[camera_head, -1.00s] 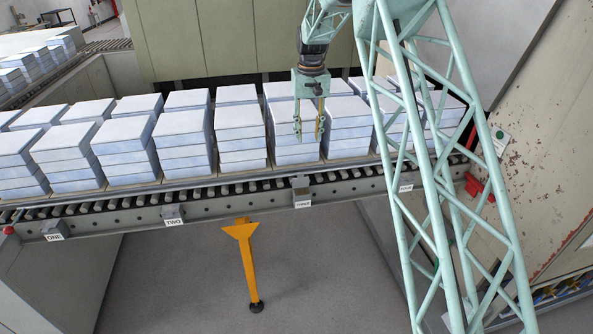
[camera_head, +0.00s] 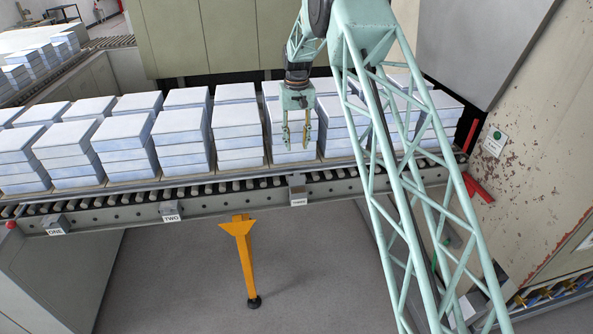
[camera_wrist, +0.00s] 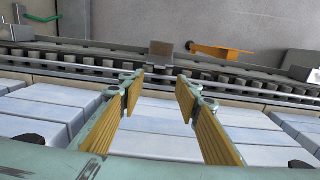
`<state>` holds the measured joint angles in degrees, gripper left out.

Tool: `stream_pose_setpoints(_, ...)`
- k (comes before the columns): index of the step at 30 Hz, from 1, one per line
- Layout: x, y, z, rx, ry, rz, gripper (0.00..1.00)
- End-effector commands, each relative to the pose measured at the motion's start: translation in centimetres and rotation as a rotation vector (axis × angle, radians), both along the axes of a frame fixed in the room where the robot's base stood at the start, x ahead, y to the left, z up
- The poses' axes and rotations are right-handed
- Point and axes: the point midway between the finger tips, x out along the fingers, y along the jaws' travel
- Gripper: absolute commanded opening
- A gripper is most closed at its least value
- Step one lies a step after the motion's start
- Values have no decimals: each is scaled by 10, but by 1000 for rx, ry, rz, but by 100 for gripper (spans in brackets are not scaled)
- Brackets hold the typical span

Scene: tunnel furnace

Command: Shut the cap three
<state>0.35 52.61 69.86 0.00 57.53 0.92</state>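Cap three is the small grey box (camera_head: 297,181) with a lid and a THREE label (camera_head: 299,202), on the front rail of the conveyor in the head view. In the wrist view its brownish plate (camera_wrist: 161,54) stands up beyond the rollers, ahead of my fingers. I cannot tell for certain whether the lid is open. My gripper (camera_head: 296,148) points down above and behind the cap, close to the front of a block stack. In the wrist view my gripper (camera_wrist: 158,92) has its two wood-coloured fingers spread, with nothing between them.
Stacks of pale blocks (camera_head: 183,122) fill the conveyor behind the rail. Caps two (camera_head: 171,211) and one (camera_head: 56,225) sit to the left. A yellow support leg (camera_head: 242,262) stands below. Red bars (camera_head: 480,188) and a furnace wall (camera_head: 545,130) are at right.

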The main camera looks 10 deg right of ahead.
Motion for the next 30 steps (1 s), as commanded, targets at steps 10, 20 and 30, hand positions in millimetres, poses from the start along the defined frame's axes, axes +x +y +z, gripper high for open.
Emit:
stream_pose_setpoints(10,0,0,-17,0,2,0,31)
stream_pose_setpoints(20,-1,0,-58,0,3,0,31)
stream_pose_setpoints(30,0,0,-101,0,1,0,31)
